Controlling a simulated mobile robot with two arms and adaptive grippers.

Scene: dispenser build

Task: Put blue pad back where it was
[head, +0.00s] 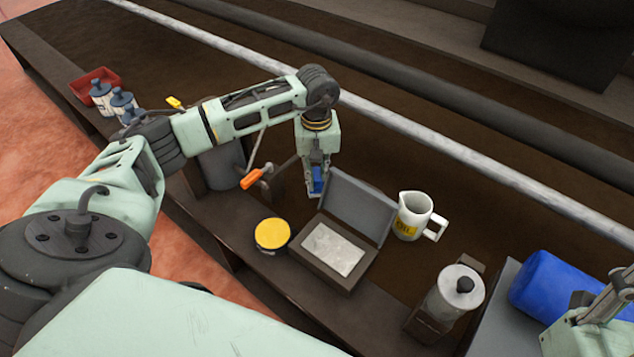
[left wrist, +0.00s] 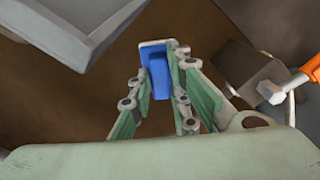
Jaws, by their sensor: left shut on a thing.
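The case (head: 358,205) has its lid up and a pale grey slab (head: 333,248) inside. Around it stand a yellow-topped tin (head: 272,234), a white jug (head: 412,216), a lidded canister (head: 452,298), and a grey pot (head: 222,168) near an orange-handled tool (head: 252,179). The blue cylinder (head: 556,285) lies right.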

